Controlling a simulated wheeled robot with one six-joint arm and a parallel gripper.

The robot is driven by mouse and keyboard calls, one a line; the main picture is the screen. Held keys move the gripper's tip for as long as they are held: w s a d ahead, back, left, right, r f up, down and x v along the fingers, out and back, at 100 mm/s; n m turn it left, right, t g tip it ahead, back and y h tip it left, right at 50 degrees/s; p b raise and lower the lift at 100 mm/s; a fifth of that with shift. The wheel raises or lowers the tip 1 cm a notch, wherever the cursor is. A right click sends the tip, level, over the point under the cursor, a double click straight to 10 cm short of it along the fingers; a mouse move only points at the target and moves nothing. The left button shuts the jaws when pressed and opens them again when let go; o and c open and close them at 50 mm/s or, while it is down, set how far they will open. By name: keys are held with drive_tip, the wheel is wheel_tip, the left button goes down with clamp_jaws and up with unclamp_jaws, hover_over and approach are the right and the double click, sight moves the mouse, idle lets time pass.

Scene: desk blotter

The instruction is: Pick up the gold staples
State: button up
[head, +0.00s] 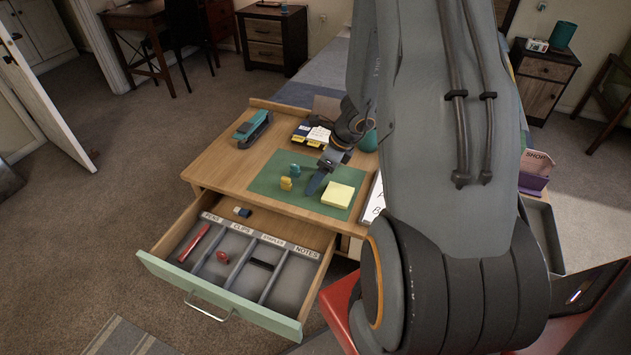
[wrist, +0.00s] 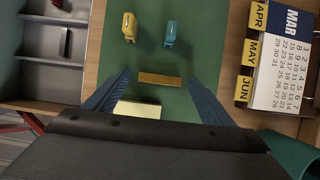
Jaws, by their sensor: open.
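The gold staples (wrist: 160,80) show in the wrist view as a short gold bar lying on the green blotter (wrist: 205,55). My gripper (wrist: 159,77) is open, with one finger to the left of the bar and one to the right; a gap shows at each end. I cannot tell how high the fingertips are above the blotter. In the head view my gripper (head: 317,182) is over the blotter, and I cannot make out the staples there.
A yellow note pad (head: 338,194) lies close to my gripper. Small yellow (head: 286,184) and teal (head: 295,170) objects stand left of it. A stapler (head: 254,128) and a calendar (wrist: 283,60) are on the desk. The labelled drawer (head: 220,300) is open in front.

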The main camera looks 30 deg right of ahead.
drive_tip(key=c, duration=1.1)
drive_tip(key=shift+r, duration=0.1)
drive_tip(key=shift+c, duration=0.2)
